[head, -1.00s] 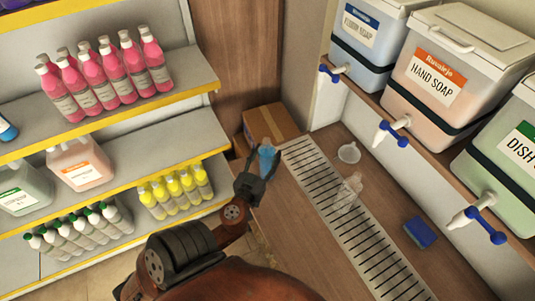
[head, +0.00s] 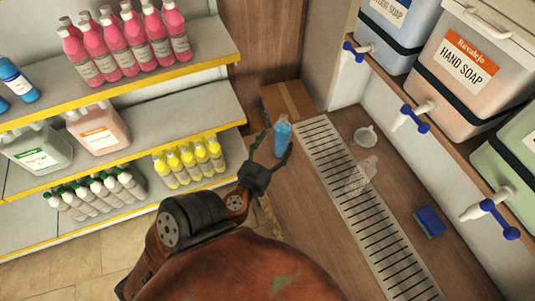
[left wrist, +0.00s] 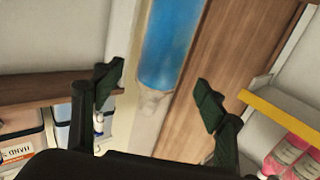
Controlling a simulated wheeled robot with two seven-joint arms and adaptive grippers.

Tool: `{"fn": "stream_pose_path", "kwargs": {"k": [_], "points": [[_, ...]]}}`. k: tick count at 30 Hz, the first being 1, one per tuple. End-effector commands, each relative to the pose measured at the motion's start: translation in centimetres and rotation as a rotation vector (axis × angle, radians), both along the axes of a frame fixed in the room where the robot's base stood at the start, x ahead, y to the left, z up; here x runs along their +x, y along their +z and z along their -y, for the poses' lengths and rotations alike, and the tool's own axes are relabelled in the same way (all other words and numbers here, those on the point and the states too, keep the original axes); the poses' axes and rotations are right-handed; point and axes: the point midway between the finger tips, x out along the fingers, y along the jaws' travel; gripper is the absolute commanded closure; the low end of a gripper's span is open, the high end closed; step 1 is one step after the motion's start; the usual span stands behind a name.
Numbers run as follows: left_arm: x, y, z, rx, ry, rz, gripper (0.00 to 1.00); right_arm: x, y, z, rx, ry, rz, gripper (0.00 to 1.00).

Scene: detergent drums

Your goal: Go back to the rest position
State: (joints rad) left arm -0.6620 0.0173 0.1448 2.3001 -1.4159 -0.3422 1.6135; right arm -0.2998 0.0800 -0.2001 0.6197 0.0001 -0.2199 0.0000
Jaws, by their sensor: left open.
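My left gripper (head: 275,147) is open, its fingers spread on either side of a blue bottle (head: 282,133) in the head view. The bottle stands at the far left end of the wooden counter (head: 300,200), beside the slotted drain strip. In the left wrist view the open fingers (left wrist: 158,87) frame the blue bottle (left wrist: 170,45), which lies beyond their tips with a visible gap on both sides. My right gripper is not in view.
A cardboard box (head: 288,98) stands behind the bottle. On the counter are a clear funnel (head: 365,135), a clear empty bottle (head: 362,175) and a blue sponge (head: 430,221). Soap drums with blue taps (head: 410,118) sit on a right-hand shelf. Shelves of bottles (head: 120,95) stand at left.

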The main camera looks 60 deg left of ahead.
Motion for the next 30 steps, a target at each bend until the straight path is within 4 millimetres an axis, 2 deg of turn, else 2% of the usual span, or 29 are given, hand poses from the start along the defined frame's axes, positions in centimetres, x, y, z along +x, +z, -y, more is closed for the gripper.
{"fn": "stream_pose_path", "kwargs": {"k": [3,12,18,30], "points": [[-1.8,-0.1,1.0,0.001,0.005,-0.007,0.34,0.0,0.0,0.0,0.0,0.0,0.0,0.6],[-4.3,-0.1,3.0,0.002,-0.001,-0.008,0.34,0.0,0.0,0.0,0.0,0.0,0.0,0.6],[-5.0,0.0,3.5,0.0,-0.001,-0.003,0.34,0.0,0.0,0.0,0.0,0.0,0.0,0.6],[-5.0,0.0,3.5,0.001,0.0,-0.002,0.34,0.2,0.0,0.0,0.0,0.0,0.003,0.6]]}}
